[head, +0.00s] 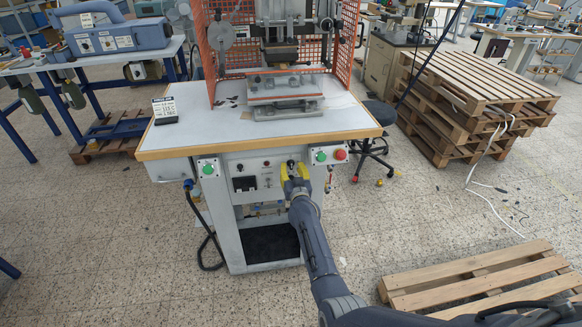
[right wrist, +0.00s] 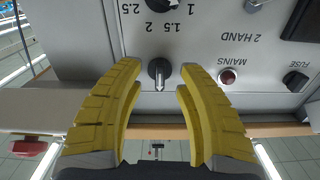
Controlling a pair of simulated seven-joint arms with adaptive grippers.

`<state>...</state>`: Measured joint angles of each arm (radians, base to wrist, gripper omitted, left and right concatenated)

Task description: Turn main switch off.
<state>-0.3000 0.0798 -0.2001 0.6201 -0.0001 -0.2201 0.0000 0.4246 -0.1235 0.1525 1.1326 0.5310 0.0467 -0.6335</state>
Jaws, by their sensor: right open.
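The front control panel (head: 232,168) of the stamping machine's table faces me. My right gripper (head: 294,172), with yellow fingers, is at the panel's right part. I see a gap on both sides, and the switch is not gripped. The word MAINS stands by a dark red lamp (right wrist: 228,77) beside the right finger. In the head view the gripper hides the switch. My left gripper is not in view.
A numbered dial (right wrist: 160,5) and a black fuse holder (right wrist: 295,80) are close to the switch. Green buttons (head: 208,168) and a red button (head: 341,154) flank the panel. The wooden table edge (head: 262,146) overhangs it. A pallet (head: 480,280) lies at lower right.

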